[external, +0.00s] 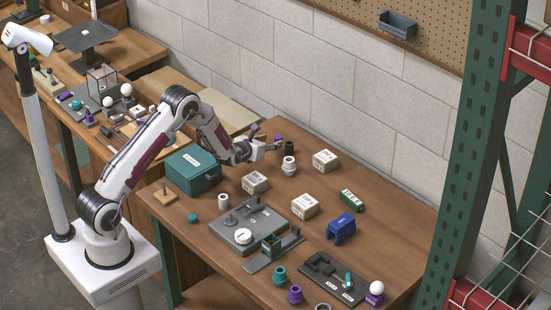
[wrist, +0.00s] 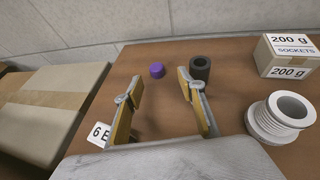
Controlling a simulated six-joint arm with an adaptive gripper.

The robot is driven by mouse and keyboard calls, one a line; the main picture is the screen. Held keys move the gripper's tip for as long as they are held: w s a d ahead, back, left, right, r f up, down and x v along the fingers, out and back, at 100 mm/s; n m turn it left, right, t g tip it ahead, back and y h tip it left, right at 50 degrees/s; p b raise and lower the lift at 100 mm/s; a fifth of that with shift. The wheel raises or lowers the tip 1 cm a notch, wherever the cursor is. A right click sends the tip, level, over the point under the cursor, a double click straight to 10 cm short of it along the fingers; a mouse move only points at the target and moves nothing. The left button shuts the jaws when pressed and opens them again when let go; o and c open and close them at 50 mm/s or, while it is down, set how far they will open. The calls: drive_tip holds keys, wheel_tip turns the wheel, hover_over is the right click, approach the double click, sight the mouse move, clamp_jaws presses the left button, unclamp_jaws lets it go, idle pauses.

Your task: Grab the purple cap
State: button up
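The purple cap (wrist: 157,70) is a small round piece standing on the brown table in the wrist view, beyond my fingertips and between their lines. It also shows as a small purple spot by the fingertips in the external view (external: 278,138). My gripper (wrist: 155,78) is open, with two yellow-padded fingers spread wide and nothing between them. In the external view my gripper (external: 272,146) reaches toward the back edge of the table, close to the cap. I cannot tell its exact height above the table.
A black ring-shaped part (wrist: 200,68) stands right of the cap, close beyond my right finger. A white threaded socket (wrist: 279,118) and a 200 g box (wrist: 287,57) are farther right. A cardboard box (wrist: 50,105) lies left. The wall (wrist: 150,25) rises behind the table.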

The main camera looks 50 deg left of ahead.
sight(277, 138)
drive_tip(key=shift+w+a+f, duration=0.1)
drive_tip(key=shift+w, duration=0.2)
drive_tip(key=shift+w, duration=0.1)
drive_tip(key=shift+w+a+f, duration=0.25)
drive_tip(key=shift+w+a, duration=0.15)
drive_tip(key=shift+w, duration=0.2)
drive_tip(key=shift+w+a+f, duration=0.2)
drive_tip(key=shift+w+a, duration=0.15)
drive_tip(key=shift+w, duration=0.25)
drive_tip(key=shift+x, duration=1.1)
drive_tip(key=c, duration=0.9)
